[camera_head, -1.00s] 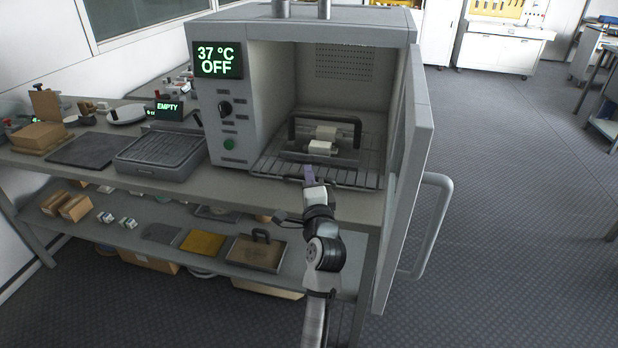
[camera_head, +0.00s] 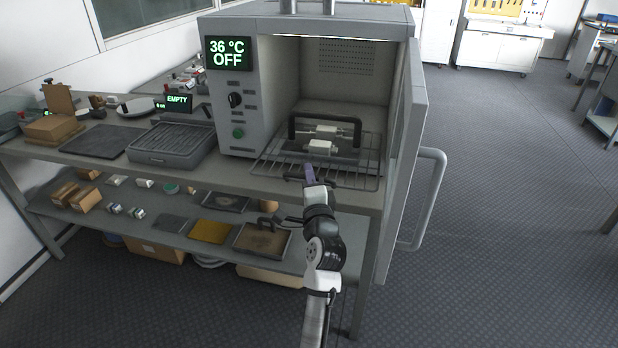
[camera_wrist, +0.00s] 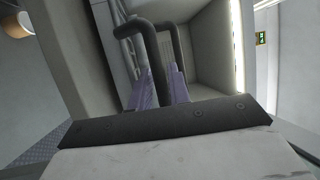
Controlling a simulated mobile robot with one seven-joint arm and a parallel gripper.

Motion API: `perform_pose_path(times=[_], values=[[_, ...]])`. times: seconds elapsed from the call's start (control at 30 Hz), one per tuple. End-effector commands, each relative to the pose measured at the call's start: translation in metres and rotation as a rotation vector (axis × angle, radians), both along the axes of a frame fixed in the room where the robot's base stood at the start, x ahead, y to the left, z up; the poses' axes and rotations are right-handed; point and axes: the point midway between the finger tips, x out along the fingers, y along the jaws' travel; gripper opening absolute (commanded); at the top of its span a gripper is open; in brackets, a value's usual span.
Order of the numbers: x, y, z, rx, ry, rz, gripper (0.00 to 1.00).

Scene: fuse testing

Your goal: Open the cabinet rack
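The grey heating cabinet (camera_head: 232,113) has its door (camera_head: 408,160) swung open to the right. Its wire rack (camera_head: 272,165) sticks out of the opening and carries a dark tray with a black handle (camera_head: 325,120). White fuse-like blocks (camera_head: 320,146) lie in the tray. My gripper (camera_head: 308,178) is at the rack's front edge. In the wrist view its purple fingers (camera_wrist: 162,88) stand on both sides of a dark bent bar (camera_wrist: 150,45), seemingly the rack's front handle, and look closed on it. The exact contact is partly hidden.
The display (camera_head: 228,53) reads 36 °C OFF. A grey grill-like device (camera_head: 172,142), a dark plate (camera_head: 97,141) and a wooden box (camera_head: 52,127) stand left on the bench. The lower shelf (camera_head: 165,205) holds trays and boxes. Open floor (camera_head: 510,200) lies right of the door.

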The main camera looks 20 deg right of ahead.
Motion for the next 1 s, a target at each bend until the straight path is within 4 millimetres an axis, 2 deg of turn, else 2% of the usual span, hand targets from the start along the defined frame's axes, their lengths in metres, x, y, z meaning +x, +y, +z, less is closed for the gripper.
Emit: perform_pose_path(times=[0.27,0.43,0.57,0.8,1.0], values=[[0.0,0.0,0.0,0.0,0.0,0.0,0.21],[-0.012,0.002,-0.005,0.0,0.001,0.0,0.21],[-0.036,0.007,-0.011,-0.001,0.001,-0.001,0.21],[-0.09,0.017,-0.021,0.0,0.002,-0.002,0.21],[-0.121,0.024,-0.025,-0.001,0.001,-0.001,0.21]])
